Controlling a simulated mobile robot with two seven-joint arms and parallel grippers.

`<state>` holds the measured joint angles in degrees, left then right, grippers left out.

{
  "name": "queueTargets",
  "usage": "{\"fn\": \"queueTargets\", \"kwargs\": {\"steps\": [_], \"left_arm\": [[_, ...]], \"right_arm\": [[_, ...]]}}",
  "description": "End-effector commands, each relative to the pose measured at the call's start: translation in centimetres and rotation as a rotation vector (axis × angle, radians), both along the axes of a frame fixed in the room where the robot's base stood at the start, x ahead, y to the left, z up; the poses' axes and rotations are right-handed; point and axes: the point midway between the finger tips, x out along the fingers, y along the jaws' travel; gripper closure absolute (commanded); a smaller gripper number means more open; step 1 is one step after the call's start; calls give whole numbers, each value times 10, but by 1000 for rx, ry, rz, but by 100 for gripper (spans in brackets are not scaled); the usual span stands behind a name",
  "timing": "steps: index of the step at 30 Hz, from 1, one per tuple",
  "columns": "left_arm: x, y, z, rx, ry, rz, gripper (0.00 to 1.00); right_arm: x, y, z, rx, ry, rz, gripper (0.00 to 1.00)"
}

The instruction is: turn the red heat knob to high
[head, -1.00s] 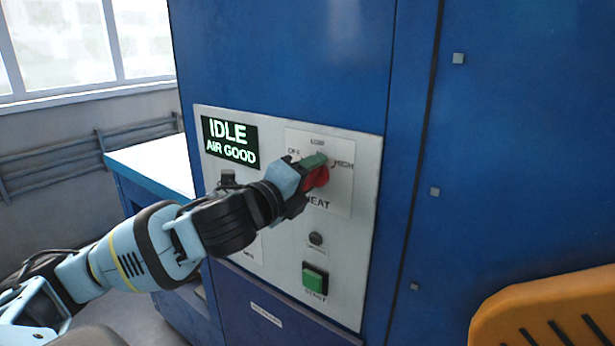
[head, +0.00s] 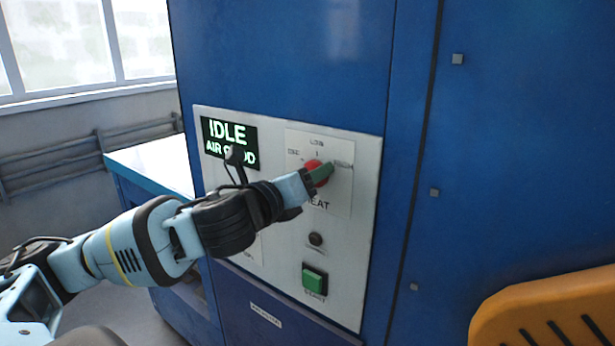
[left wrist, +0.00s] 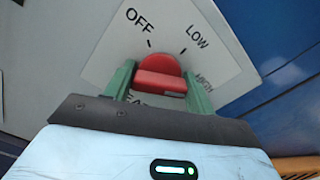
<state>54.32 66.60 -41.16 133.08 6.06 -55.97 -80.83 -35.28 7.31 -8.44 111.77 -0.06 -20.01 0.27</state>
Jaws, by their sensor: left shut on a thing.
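The red heat knob (head: 313,172) sits on a white plate on the grey control panel, with OFF, LOW and HIGH printed around it. My left gripper (head: 322,175) is shut on the knob and partly covers it. In the left wrist view the red knob (left wrist: 160,75) lies between the two green fingers of my left gripper (left wrist: 160,85). OFF and LOW show above the knob there, and HIGH is at the right, beside a finger. In the head view a fingertip lies close to the HIGH label (head: 344,163). My right gripper is not in view.
A display (head: 230,142) reads IDLE and AIR GOOD, partly covered by my wrist. A small dark round fitting (head: 315,239) and a green button (head: 314,281) are below the knob. An orange slotted object (head: 545,310) stands at the lower right.

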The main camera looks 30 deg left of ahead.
Motion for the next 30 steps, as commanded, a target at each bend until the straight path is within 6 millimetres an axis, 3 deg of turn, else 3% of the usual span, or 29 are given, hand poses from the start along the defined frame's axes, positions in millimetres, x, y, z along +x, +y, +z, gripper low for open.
{"fn": "queueTargets", "kwargs": {"steps": [13,14,18,30], "left_arm": [[0,1,1,14,-5,1,68],[0,1,1,14,-5,1,43],[0,0,1,12,-4,1,25],[1,1,0,10,-1,0,24]], "right_arm": [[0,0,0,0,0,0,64],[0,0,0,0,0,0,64],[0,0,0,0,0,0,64],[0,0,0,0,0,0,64]]}}
